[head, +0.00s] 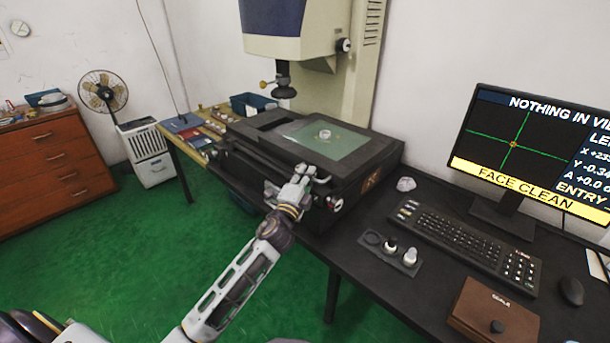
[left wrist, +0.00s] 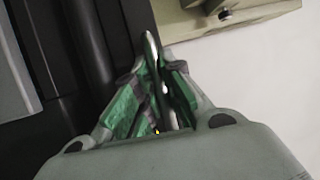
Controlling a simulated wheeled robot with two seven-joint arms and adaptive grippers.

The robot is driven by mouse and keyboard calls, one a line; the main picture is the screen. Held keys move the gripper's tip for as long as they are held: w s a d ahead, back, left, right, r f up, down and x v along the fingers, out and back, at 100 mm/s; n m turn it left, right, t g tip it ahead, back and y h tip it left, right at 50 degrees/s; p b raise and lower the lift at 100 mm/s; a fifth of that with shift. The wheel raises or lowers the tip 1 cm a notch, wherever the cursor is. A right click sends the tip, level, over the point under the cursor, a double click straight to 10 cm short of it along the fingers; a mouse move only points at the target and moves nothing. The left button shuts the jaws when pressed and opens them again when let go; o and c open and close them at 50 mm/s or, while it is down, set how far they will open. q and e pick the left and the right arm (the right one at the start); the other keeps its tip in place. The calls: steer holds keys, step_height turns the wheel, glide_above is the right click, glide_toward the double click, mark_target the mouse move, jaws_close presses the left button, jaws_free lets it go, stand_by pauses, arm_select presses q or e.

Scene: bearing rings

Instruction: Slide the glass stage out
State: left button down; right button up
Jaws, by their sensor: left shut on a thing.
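The glass stage (head: 345,148) is a pale green pane set in a dark frame on the black measuring machine (head: 368,180). A small metallic ring (head: 324,134) lies on the glass. My left gripper (head: 300,178) is at the front side of the machine, below the glass. In the left wrist view my left gripper (left wrist: 155,98) has its green-padded fingers closed around a slim shiny metal handle (left wrist: 150,48). The fingers hide much of the handle. My right gripper is in neither view.
The machine's lens (head: 284,85) hangs above the stage's back left. The monitor (head: 545,145), keyboard (head: 465,238) and a wooden box (head: 495,315) are to the right. A small holder with knobs (head: 390,253) lies in front. Green floor is open at the left.

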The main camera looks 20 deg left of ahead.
arm_select(q)
steer(key=c, duration=1.5)
jaws_free()
steer(key=shift+s+d+f, duration=0.1)
steer(key=shift+d, duration=0.1)
steer(key=shift+s+f, duration=0.15)
steer(key=shift+f, duration=0.1)
steer(key=s, duration=0.7)
steer(key=shift+s+f, duration=0.2)
steer(key=shift+s, duration=0.05)
